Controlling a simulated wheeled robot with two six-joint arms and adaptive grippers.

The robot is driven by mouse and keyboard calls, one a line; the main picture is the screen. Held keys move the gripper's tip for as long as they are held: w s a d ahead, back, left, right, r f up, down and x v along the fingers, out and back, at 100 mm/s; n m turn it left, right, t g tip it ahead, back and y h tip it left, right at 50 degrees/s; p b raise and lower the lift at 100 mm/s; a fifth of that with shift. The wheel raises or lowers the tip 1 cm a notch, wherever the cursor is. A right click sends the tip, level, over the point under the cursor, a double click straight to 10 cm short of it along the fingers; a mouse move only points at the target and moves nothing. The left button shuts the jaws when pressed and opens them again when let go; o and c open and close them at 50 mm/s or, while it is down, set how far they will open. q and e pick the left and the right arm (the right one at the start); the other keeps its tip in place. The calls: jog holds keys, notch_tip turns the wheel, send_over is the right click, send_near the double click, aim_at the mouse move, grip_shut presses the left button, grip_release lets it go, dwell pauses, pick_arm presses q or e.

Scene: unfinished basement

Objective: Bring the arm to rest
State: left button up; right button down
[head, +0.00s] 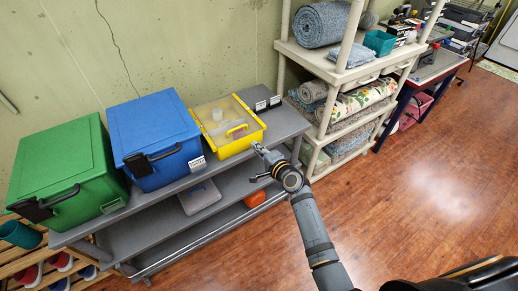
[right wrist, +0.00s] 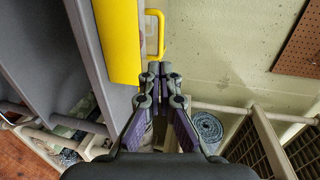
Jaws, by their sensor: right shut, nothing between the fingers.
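My right arm comes in from the bottom of the head view. Its right gripper (head: 258,161) is by the front right corner of the yellow box (head: 229,142), above the edge of the grey shelf unit (head: 282,126). In the right wrist view the gripper (right wrist: 160,69) has its fingertips together with nothing between them. The yellow box's side (right wrist: 118,40) and yellow handle (right wrist: 161,32) show just beyond the fingertips. I cannot tell whether they touch the handle. My left gripper is not in view.
A blue box (head: 158,137) and a green box (head: 62,174) stand left of the yellow one. A beige rack (head: 312,62) with rolled rugs stands right of the shelf. A flat container (head: 199,197) and an orange object (head: 254,199) lie lower. The wooden floor (head: 430,185) at right is clear.

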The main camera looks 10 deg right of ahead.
jog(key=s+d+f+n+g+h, duration=0.15)
jog(key=s+f, duration=0.35)
jog(key=f, duration=0.5)
jog(key=s+d+f+n+g+h, duration=0.1)
jog(key=s+d+f+n+g, duration=0.15)
jog(key=s+f, duration=0.5)
jog(key=s+d+f+n+g+h, duration=0.15)
jog(key=s+f, duration=0.25)
jog(key=f, duration=0.7)
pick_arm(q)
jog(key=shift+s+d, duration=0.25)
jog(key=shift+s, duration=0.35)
pick_arm(e)
jog(key=s+d+f+n+g, duration=0.2)
jog(key=s+f, duration=0.4)
jog(key=s, duration=0.6)
jog(key=s+d+f+n+g+h, duration=0.1)
jog(key=s+d+f+n+g, duration=0.2)
jog(key=s, duration=0.9)
jog(key=s+d+f+n+g+h, duration=0.1)
jog(key=s+d+f+n+g, duration=0.2)
jog(key=s+f, duration=0.6)
jog(key=s+d+n, duration=0.1)
jog(key=s+d, duration=0.1)
jog(key=s, duration=0.1)
jog(key=shift+d+f, duration=0.15)
jog(key=shift+d, duration=0.25)
